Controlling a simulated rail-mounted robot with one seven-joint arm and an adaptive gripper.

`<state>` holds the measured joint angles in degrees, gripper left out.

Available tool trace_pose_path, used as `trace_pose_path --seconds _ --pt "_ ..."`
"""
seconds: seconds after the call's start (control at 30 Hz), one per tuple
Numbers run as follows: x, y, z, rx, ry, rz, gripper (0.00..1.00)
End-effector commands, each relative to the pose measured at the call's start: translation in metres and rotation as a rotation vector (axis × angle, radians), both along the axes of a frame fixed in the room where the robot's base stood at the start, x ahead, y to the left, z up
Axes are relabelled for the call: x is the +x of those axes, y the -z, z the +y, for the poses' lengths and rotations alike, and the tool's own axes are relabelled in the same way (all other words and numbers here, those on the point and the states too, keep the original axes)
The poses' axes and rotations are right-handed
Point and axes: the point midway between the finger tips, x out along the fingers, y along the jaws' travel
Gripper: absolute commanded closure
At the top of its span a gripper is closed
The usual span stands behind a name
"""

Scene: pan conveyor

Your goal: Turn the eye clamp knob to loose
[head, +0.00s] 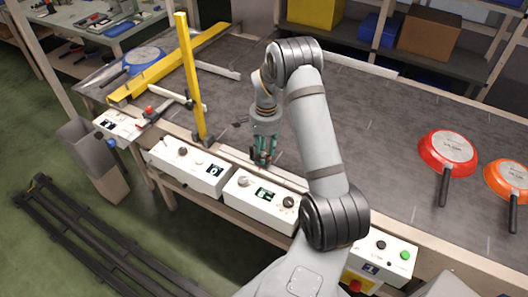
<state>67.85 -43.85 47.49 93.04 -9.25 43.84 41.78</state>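My gripper (263,158) points down over the front edge of the conveyor, just behind a white control box (262,207). Its greenish fingers are small in the picture, and I cannot tell if they are open or shut. That box has a display (265,195), a dark knob (288,202) at its right and a smaller knob (243,182) at its left. A second white box (190,178) to the left has a display (214,170) and a dark knob (182,152). Labels are unreadable, so I cannot tell which knob is the eye clamp knob.
A yellow post (190,80) stands left of my gripper, beside a long yellow bar (170,65). A blue pan (143,58) lies far left. A red pan (448,150) and an orange pan (511,178) lie right. A box with a green button (405,255) is at front right.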

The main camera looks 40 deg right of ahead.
Motion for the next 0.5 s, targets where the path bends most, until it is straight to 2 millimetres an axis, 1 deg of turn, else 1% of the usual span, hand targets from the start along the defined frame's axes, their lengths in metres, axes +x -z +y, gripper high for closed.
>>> trace_pose_path --seconds 0.1,0.17,0.4,0.5 --pt "0.0002 0.0083 0.0 0.0 -0.001 0.0 0.69" --pt "0.0004 0.0104 -0.0001 0.0 0.0 -0.001 0.69" --pt "0.0008 0.0116 0.0 -0.001 -0.001 -0.002 0.69" --pt "0.0008 0.0115 0.0 -0.001 -0.001 -0.001 0.74"
